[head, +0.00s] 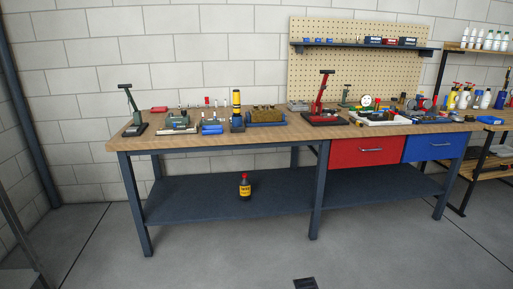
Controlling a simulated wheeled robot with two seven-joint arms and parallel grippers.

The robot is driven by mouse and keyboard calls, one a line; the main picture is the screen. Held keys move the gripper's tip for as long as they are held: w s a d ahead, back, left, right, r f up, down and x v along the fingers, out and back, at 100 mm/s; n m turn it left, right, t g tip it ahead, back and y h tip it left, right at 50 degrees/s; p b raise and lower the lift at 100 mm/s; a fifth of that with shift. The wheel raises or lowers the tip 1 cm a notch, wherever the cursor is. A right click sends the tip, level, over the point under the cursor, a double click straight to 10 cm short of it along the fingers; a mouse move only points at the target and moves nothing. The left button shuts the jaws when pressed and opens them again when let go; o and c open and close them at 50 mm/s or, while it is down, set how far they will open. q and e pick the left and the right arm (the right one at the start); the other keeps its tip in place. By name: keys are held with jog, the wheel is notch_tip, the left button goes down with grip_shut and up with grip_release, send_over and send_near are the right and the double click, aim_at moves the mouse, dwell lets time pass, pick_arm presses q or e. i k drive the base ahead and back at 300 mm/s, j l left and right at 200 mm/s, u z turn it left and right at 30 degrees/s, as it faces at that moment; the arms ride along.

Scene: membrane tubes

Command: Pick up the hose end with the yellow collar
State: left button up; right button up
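I cannot make out a hose end with a yellow collar at this distance. The long workbench (270,141) stands ahead with many small tools and fixtures on its wooden top. A yellow and black upright item (237,98) stands left of the middle of the bench; I cannot tell whether it belongs to a hose. Neither of my grippers is in the head view.
A red press (322,100) and a dark green press (132,112) stand on top. Shelving with bottles is at right. The floor in front (200,260) is mostly clear.

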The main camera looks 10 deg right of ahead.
aim_at(358, 123)
jog(key=i+z, duration=0.15)
jog(key=i, duration=0.7)
jog(key=i+j+z, duration=0.2)
jog(key=i, duration=0.65)
jog(key=i+l+z, duration=0.35)
jog(key=i+l, duration=0.15)
jog(key=l, duration=0.2)
jog(key=i+l+z, duration=0.3)
jog(key=i+l, duration=0.35)
jog(key=l, duration=0.35)
